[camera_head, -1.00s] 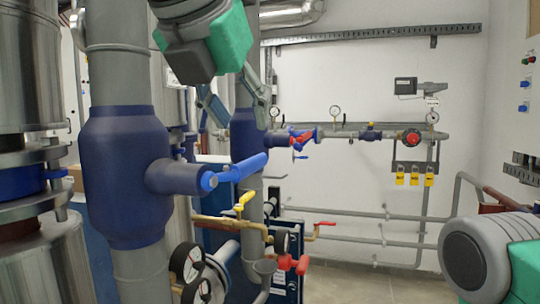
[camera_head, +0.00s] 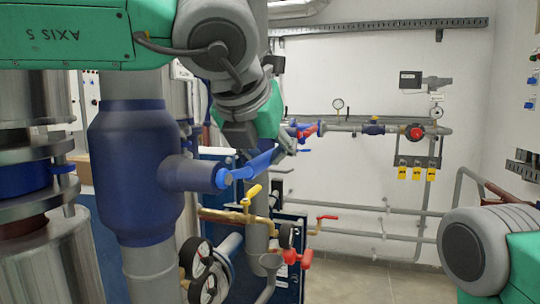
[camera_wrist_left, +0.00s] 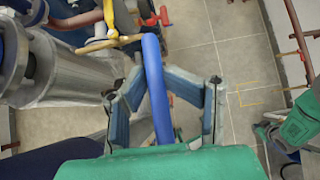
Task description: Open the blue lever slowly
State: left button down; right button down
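The blue lever (camera_head: 250,166) sticks out up and to the right from the end of a blue valve stub (camera_head: 190,174) on a thick pipe. My left gripper (camera_head: 284,146) is at the lever's outer end. In the left wrist view the lever (camera_wrist_left: 155,85) runs between the two fingers of my left gripper (camera_wrist_left: 154,72). The fingers are apart, with their tips close to the lever on either side, and I see no firm grip. The head view does not show the right gripper; a green and dark part of my right arm shows at the right of the wrist view.
A yellow-handled valve (camera_head: 250,196) sits just below the lever, with gauges (camera_head: 196,258) lower down. A red-handled valve (camera_head: 298,257) is low on the right. Steel cylinders (camera_head: 38,250) stand at left. Open floor (camera_head: 385,284) lies to the right.

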pick_arm(q)
jog(key=shift+a, duration=0.35)
jog(key=shift+s+a, duration=0.1)
jog(key=shift+s, duration=0.05)
pick_arm(e)
jog(key=shift+s+a+r, duration=0.1)
jog(key=shift+a, duration=0.15)
pick_arm(q)
jog(key=shift+s, duration=0.1)
